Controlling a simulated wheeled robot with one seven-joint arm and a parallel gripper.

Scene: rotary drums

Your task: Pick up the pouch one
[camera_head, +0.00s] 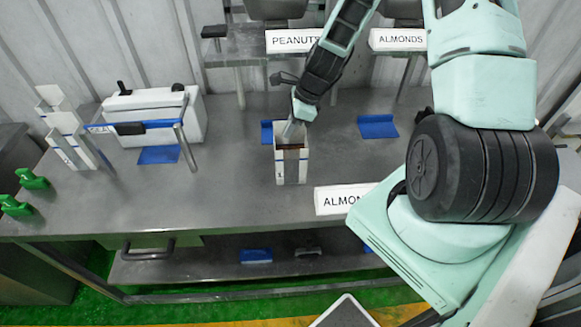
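A white open-topped pouch (291,167) with blue bands and a grey front strip stands upright on the metal table, and brown contents show inside its mouth. My gripper (294,130) reaches down from above to the pouch's mouth, its fingertips at or just inside the back of the rim. I cannot tell whether the fingers touch the pouch or are closed on its wall. More white pouches (66,135) with blue bands stand at the left of the table. I cannot tell which pouch the task names.
A white sealing machine (150,122) stands at the left. Green clips (32,180) lie by the left edge. Signs reading PEANUTS (292,40) and ALMONDS (398,40) hang at the back, with another almonds sign (343,199) in front. Bare table (215,170) lies left of the pouch.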

